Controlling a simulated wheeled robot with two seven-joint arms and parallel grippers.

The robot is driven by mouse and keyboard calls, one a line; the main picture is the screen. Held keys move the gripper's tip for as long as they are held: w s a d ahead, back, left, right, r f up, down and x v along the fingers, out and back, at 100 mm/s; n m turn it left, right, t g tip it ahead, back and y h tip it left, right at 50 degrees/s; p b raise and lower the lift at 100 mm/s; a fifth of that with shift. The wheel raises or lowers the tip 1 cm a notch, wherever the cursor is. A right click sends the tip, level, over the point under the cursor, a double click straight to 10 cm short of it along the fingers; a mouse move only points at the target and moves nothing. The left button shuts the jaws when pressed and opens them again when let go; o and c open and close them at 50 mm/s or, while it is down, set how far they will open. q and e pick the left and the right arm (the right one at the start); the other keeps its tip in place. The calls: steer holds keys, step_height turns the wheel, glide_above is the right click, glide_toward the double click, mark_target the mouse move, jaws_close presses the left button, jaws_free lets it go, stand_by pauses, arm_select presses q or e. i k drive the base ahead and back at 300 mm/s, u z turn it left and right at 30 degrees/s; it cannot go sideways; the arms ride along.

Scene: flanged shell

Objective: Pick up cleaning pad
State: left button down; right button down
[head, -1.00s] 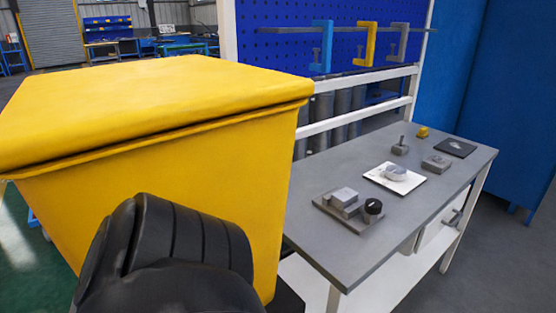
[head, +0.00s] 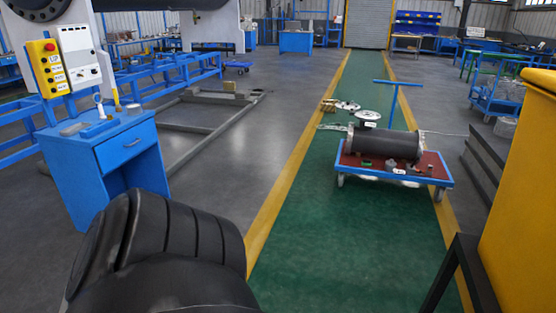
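I cannot pick out the cleaning pad for certain. A blue cart (head: 350,172) stands on the green walkway, right of centre, with a reddish top. A black flanged cylinder (head: 384,143) lies on it. Small items lie in front of the cylinder: a green piece (head: 366,163), a white piece (head: 399,171) and a few others too small to tell. Neither of my grippers is in view. Only a black, ribbed part of my own body shows at the bottom left.
A blue cabinet (head: 110,165) with small tools on top stands at the left, beside a yellow control box (head: 47,66). A yellow bin (head: 525,200) and a dark frame stand close at the right. The green walkway (head: 345,255) before the cart is clear.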

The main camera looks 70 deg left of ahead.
mark_target(365, 162)
steer(key=u, duration=1)
steer(key=i, duration=0.55)
steer(key=u, duration=1.4)
steer(key=i, duration=1.55)
steer(key=z, duration=0.4)
steer(key=i, duration=1.4)
steer(key=z, duration=0.8)
